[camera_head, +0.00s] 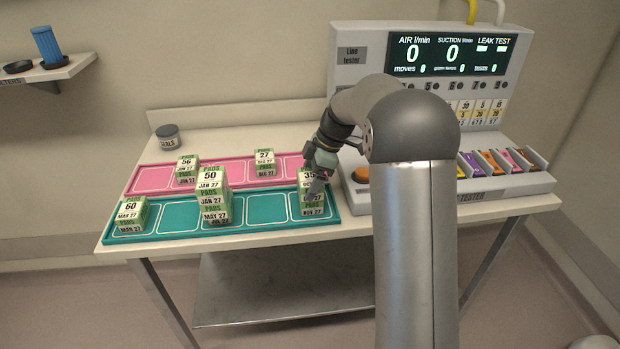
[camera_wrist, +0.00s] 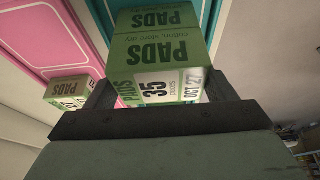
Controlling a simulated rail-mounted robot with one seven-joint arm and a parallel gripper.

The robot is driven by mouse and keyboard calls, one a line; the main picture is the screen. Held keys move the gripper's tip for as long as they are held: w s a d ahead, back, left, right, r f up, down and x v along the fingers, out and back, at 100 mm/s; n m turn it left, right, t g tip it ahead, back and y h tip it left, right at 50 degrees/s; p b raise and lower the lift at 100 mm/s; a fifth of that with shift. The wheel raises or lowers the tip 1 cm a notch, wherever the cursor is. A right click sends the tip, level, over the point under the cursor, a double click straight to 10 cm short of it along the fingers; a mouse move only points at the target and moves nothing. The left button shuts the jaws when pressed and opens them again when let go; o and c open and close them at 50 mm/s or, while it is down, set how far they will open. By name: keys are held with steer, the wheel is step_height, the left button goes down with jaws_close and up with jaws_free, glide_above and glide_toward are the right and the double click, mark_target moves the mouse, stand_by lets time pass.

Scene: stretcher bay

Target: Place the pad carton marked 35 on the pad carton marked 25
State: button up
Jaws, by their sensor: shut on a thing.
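The green-and-white pad carton marked 35 (camera_head: 307,176) is at the right end of the teal tray in the head view. In the wrist view this carton (camera_wrist: 165,85) is between the fingers, with its 35 and OCT 27 label showing. My gripper (camera_head: 317,181) is shut on it; its fingers also show in the wrist view (camera_wrist: 155,95). Directly under it is another pad carton (camera_head: 313,211) reading NOV 27, its number hidden. I cannot tell whether the two cartons touch. No number 25 is readable on any carton.
On the teal tray (camera_head: 270,217), a carton marked 50 (camera_head: 210,178) sits on another carton (camera_head: 216,214), and carton 60 (camera_head: 131,213) is at left. The pink tray (camera_head: 225,176) holds cartons 56 (camera_head: 187,169) and 27 (camera_head: 264,162). A line tester (camera_head: 485,185) stands at right.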

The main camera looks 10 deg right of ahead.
steer(key=o, duration=1.1)
steer(key=shift+r, duration=0.1)
steer(key=v, duration=1.1)
steer(key=s+a+f+m+h, duration=0.1)
steer(key=s+f+m, duration=0.2)
steer(key=s, duration=0.8)
steer(key=s+a+f+m+h, duration=0.2)
steer(key=s+f+m, duration=0.2)
steer(key=s+m, duration=0.4)
steer(key=s+a+f+m+h, duration=0.1)
steer(key=s+f+m, duration=0.3)
steer(key=s, duration=1.1)
steer(key=shift+a+m+h, duration=0.3)
steer(key=shift+a+m, duration=0.25)
steer(key=shift+m, duration=0.35)
steer(key=shift+f, duration=0.1)
